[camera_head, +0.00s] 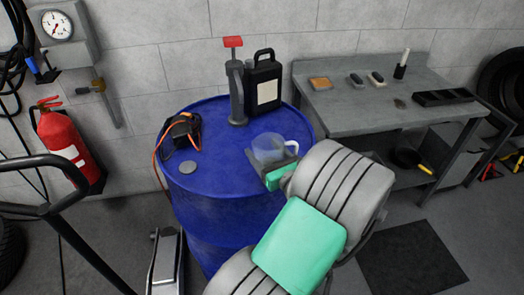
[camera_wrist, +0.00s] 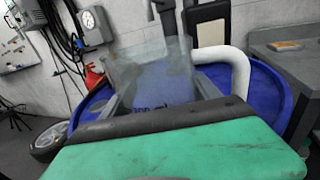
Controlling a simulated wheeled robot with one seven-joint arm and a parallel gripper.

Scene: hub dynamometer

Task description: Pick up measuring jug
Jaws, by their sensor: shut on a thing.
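The measuring jug (camera_head: 268,148) is a clear, see-through vessel with a white handle, at the top of the blue drum in the head view. In the wrist view the jug (camera_wrist: 150,75) is large and upright in front of my gripper, with its white handle on the right. My gripper (camera_head: 279,165) has grey fingers and a green body, and is shut on the jug. In the wrist view the gripper's fingers (camera_wrist: 158,101) reach to either side of the jug. I cannot tell whether the jug's base touches the drum top, as the gripper hides it.
The blue drum (camera_head: 215,175) also carries a hand pump (camera_head: 236,90), a black canister (camera_head: 264,80), a black-and-orange device (camera_head: 182,130) and a grey cap (camera_head: 188,167). A grey workbench (camera_head: 375,108) stands right. A red fire extinguisher (camera_head: 66,145) is left.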

